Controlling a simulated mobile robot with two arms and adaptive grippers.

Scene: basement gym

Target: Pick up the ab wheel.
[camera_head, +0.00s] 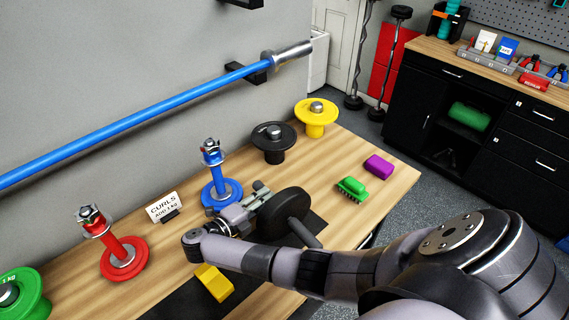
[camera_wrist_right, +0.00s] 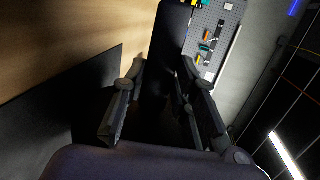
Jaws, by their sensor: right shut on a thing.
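The ab wheel (camera_head: 286,213) is a black disc with a grey handle sticking out toward the front right, over the wooden bench. My right gripper (camera_head: 262,194) reaches in from the right and is shut on it at its left side. In the right wrist view the two fingers (camera_wrist_right: 160,95) stand on either side of the dark wheel (camera_wrist_right: 173,50). The exact contact is in shadow, and I cannot tell whether the wheel touches the bench. My left gripper is not in view.
The bench (camera_head: 345,155) holds a blue stand (camera_head: 220,190), a red stand (camera_head: 122,258), a yellow block (camera_head: 214,282), a black weight (camera_head: 273,145), a yellow weight (camera_head: 316,118), a green brush (camera_head: 352,188) and a purple block (camera_head: 379,166). A blue bar (camera_head: 140,121) runs along the wall.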

